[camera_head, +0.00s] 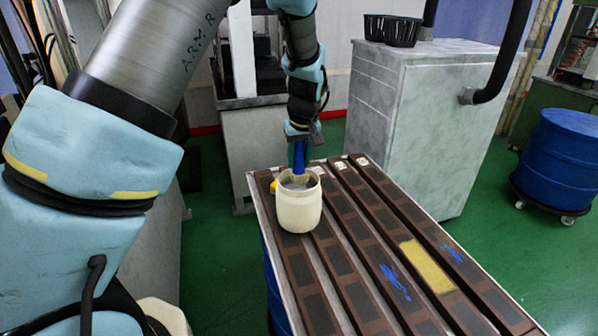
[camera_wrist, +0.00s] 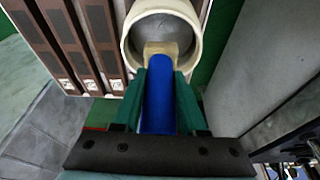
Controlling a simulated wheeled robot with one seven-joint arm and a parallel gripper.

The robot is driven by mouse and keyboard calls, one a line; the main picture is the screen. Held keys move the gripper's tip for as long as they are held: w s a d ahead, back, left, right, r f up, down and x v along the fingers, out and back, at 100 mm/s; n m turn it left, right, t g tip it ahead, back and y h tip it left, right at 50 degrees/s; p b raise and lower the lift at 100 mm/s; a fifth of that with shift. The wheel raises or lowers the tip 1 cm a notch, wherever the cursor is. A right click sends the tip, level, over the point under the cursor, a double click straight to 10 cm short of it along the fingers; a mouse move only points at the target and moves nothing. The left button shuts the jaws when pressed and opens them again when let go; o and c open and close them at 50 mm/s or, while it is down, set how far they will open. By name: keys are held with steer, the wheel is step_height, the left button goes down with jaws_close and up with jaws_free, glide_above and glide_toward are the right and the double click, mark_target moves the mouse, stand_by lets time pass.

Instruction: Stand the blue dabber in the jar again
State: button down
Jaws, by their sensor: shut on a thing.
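The blue dabber (camera_wrist: 158,92) is held between the two green fingers of my gripper (camera_wrist: 160,88). In the head view the dabber (camera_head: 299,158) hangs below my gripper (camera_head: 299,136), with its pale head at the mouth of the cream jar (camera_head: 298,212). In the wrist view the pale head overlaps the opening of the jar (camera_wrist: 194,62). How deep the head reaches inside is partly hidden by the rim. The jar stands upright near the far left end of the slatted table.
The slatted table (camera_head: 337,284) has dark brown strips with blue smears and a yellow patch (camera_head: 426,266). A grey cabinet (camera_head: 425,125) with black pots (camera_head: 393,30) stands behind it. A blue drum (camera_head: 558,155) stands at right.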

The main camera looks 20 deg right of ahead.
mark_target(299, 173)
steer(key=shift+f+p, duration=0.7)
steer(key=shift+f, duration=1.5)
steer(key=shift+f, duration=0.25)
steer(key=shift+c, duration=2.3)
jaws_free()
steer(key=shift+r, duration=0.1)
